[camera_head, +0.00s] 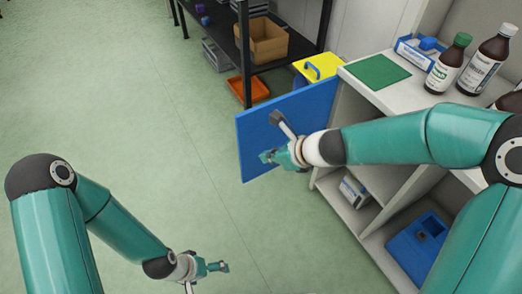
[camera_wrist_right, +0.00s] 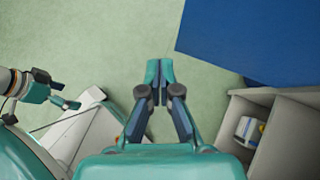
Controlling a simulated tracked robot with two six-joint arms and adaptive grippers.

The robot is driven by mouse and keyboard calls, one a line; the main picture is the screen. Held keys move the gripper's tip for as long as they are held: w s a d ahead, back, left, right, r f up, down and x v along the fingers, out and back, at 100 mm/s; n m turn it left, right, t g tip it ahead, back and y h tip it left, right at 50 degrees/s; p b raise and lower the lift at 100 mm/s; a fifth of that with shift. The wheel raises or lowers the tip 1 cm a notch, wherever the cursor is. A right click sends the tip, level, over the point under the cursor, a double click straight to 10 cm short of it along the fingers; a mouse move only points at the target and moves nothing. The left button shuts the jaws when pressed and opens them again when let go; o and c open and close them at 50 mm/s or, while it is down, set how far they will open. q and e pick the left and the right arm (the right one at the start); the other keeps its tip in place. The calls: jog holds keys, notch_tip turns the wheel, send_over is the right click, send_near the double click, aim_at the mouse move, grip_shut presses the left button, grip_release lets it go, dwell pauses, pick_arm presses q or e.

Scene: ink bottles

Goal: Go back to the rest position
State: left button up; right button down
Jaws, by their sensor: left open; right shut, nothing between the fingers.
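My right gripper (camera_head: 268,156) is in front of the open blue cabinet door (camera_head: 252,134) in the head view. In the right wrist view its fingers (camera_wrist_right: 159,72) are shut with nothing between them, and the blue door (camera_wrist_right: 255,40) is at the upper right, apart from the fingertips. My left gripper (camera_head: 222,267) is low over the floor at the bottom of the head view. It is open and empty, and also shows at the left of the right wrist view (camera_wrist_right: 75,104).
A white shelf cabinet (camera_head: 335,186) stands on the right, with brown bottles (camera_head: 448,62), a green mat (camera_head: 375,71) and a blue-white box (camera_head: 415,52) on top. A blue container (camera_head: 418,248) is on its lower shelf. A dark rack (camera_head: 290,42) stands behind. Left floor is clear.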

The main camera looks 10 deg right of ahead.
jog(key=s+d+f+n+g+h, duration=0.2)
jog(key=s+d+f+n+g, duration=0.1)
jog(key=s+f+n, duration=0.8)
jog(key=s+d+f+n+g+h, duration=0.1)
jog(key=s+d+f+n+g, duration=0.25)
jog(key=s+f+n, duration=0.75)
notch_tip(320, 180, up, 11)
jog(key=a+n+p, duration=0.1)
jog(key=n+p, duration=0.1)
jog(key=p, duration=1.2)
jog(key=shift+w+n+t+p, duration=0.3)
jog(key=shift+w+t+p, duration=0.05)
jog(key=shift+w+t, duration=0.1)
